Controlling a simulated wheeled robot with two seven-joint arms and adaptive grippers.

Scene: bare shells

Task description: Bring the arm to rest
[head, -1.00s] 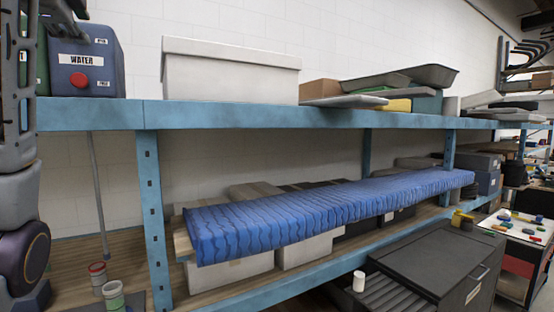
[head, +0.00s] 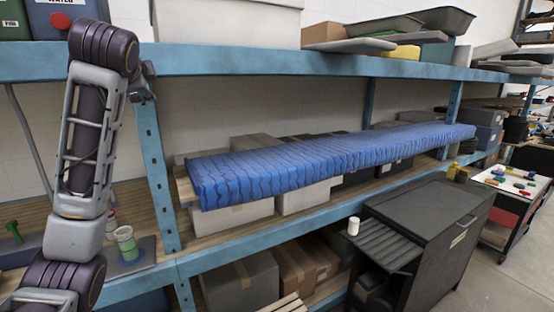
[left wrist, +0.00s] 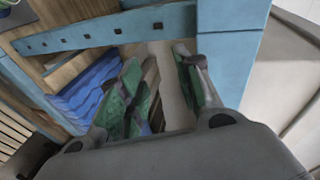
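My left arm (head: 85,150) rises along the left side of the head view, in front of the blue shelf rack. It bends at a dark joint near the upper shelf edge. In the left wrist view, my left gripper (left wrist: 165,82) shows two green-padded fingers spread apart with an empty gap between them. Blue rack beams and part of the blue ridged pad lie beyond the fingers. The gripper is mostly hidden behind my arm in the head view. My right gripper is in neither view.
The blue rack's upper shelf edge (head: 250,62) and an upright (head: 158,170) stand close to my left arm. A green cup (head: 126,243) stands near the arm.

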